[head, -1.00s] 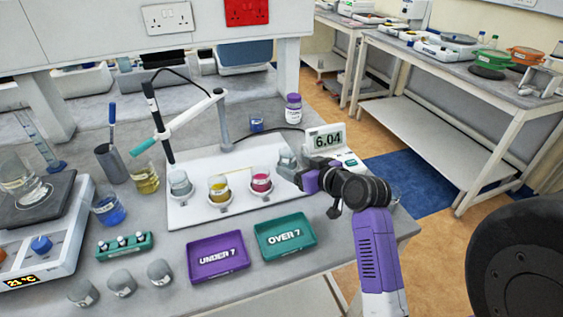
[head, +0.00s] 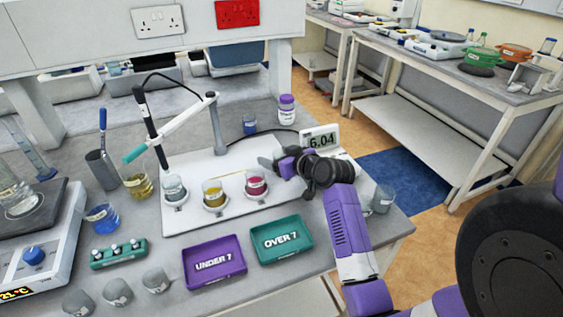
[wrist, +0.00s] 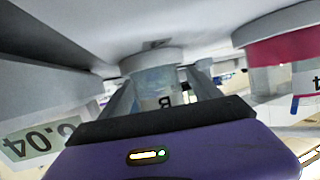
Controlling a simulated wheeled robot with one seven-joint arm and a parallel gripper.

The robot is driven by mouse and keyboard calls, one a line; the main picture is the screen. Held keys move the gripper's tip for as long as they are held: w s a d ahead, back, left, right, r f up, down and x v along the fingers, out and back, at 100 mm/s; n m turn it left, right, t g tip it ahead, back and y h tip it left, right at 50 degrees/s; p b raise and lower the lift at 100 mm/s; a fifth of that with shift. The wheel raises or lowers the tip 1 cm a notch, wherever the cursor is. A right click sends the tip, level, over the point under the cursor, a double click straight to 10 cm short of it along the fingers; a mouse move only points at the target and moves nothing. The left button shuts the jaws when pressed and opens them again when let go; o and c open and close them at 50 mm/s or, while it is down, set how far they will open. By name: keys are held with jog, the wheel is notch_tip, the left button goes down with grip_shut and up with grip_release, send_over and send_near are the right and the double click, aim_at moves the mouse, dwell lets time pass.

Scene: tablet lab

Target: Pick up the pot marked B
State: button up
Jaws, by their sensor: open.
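The pot marked B (wrist: 160,82) shows upside down in the wrist view, pale and cloudy, with a white label and a white disc at its base. My gripper (wrist: 160,98) is open, its grey fingers on either side of this pot; I cannot tell whether they touch it. In the head view my gripper (head: 272,163) points left, low over the white board beside the pink pot (head: 256,183). Pot B cannot be clearly made out there behind the fingers. The pink pot (wrist: 285,48) stands close on the right in the wrist view.
A yellow pot (head: 213,193) and a clear pot (head: 174,188) stand left of the pink one. The meter display (head: 321,138) is just behind my gripper. Purple (head: 214,262) and green (head: 281,240) trays lie in front. A clear beaker (head: 383,199) stands right of my arm.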

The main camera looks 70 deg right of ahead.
jog(key=shift+c, duration=0.2)
jog(key=shift+r, duration=0.1)
grip_shut()
